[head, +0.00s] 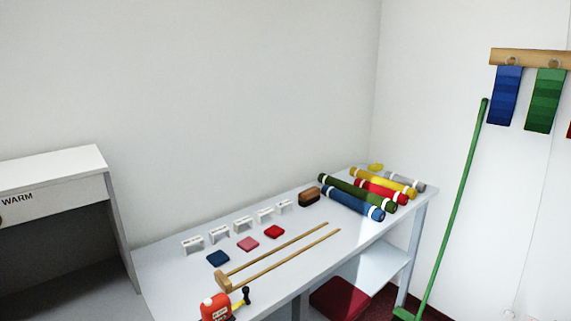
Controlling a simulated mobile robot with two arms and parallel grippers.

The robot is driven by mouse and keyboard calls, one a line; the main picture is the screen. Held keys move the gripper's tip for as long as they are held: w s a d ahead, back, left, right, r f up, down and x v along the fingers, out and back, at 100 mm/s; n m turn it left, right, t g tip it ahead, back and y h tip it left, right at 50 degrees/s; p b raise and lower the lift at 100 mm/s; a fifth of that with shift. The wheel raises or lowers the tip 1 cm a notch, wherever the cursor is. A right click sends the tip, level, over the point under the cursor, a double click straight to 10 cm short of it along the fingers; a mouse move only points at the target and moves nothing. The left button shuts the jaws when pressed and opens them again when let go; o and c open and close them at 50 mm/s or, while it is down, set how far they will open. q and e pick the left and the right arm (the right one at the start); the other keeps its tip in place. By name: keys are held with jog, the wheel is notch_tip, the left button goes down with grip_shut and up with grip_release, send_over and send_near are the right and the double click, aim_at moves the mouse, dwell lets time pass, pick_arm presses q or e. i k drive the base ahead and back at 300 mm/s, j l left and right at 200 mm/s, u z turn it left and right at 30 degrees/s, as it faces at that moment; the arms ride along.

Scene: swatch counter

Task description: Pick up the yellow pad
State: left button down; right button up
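A small yellow piece (376,167) lies at the far end of the white counter (180,276), behind the fabric rolls. It looks like the yellow pad, but it is small and partly hidden by the yellow roll (372,179). A navy pad (217,258), a pink pad (248,244) and a red pad (274,232) lie flat in a row before several small white label stands (219,234). Neither of my grippers is in view.
Blue, green, red and grey rolls crowd the counter's far end beside a brown block (309,196). A green pole (457,213) leans right. A cabinet marked WARM (50,185) stands left.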

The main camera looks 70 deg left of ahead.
aim_at(376, 167)
jog(key=u, duration=1.7)
jog(key=z, duration=3.45)
jog(key=j+u, duration=0.1)
jog(key=u, duration=4.15)
